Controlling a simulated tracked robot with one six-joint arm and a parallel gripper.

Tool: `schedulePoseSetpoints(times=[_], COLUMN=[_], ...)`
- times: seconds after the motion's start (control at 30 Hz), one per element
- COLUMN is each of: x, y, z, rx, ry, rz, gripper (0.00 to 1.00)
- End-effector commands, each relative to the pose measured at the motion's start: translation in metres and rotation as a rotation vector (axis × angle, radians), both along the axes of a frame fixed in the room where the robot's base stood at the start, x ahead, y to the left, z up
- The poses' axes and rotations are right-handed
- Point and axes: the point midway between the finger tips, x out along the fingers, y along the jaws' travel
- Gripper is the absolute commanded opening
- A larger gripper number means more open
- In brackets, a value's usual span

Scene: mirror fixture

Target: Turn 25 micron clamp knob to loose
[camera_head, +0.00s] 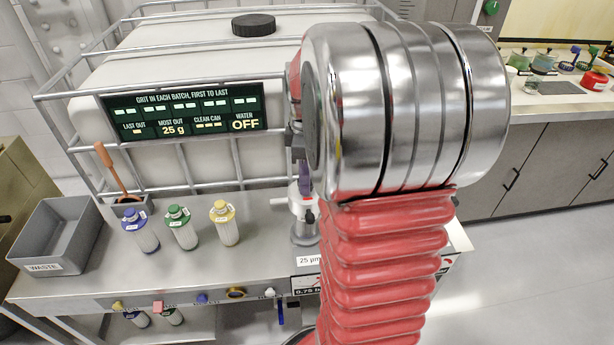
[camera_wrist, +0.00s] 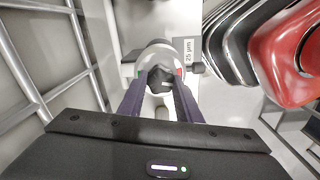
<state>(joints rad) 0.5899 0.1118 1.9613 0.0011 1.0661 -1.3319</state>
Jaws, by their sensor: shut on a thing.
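The 25 micron clamp knob (camera_wrist: 161,78) is a small black knob on the front of a pale round clamp body (camera_wrist: 154,54) in the wrist view. A green mark shows at its left and a red mark at its right. My gripper (camera_wrist: 160,92) has two purple fingers shut on the knob from both sides. In the head view the clamp stand (camera_head: 304,232) is on the steel bench, and my gripper (camera_head: 304,182) reaches it from above; my arm partly hides this. The "25 µm" label (camera_wrist: 189,50) sits right of the clamp; it also shows in the head view (camera_head: 309,260).
Blue, green and yellow capped bottles (camera_head: 180,229) stand left of the clamp. A grey waste bin (camera_head: 60,232) is at the far left. A caged white tank (camera_head: 200,60) with a display (camera_head: 184,110) reading water OFF stands behind. The bench top between them is clear.

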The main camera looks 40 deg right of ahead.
Motion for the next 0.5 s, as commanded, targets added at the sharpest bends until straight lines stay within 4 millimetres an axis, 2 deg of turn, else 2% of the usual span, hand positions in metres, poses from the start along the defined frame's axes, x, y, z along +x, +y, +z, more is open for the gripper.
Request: schedulePoseSetpoints(times=[0.23,0.5], x=[-0.0048,-0.0049], y=[0.0004,0.0002], z=[-0.0030,-0.0031], rx=[0.005,0.005], ry=[0.015,0.015], rz=[0.160,0.237], gripper=[0.09,0.09])
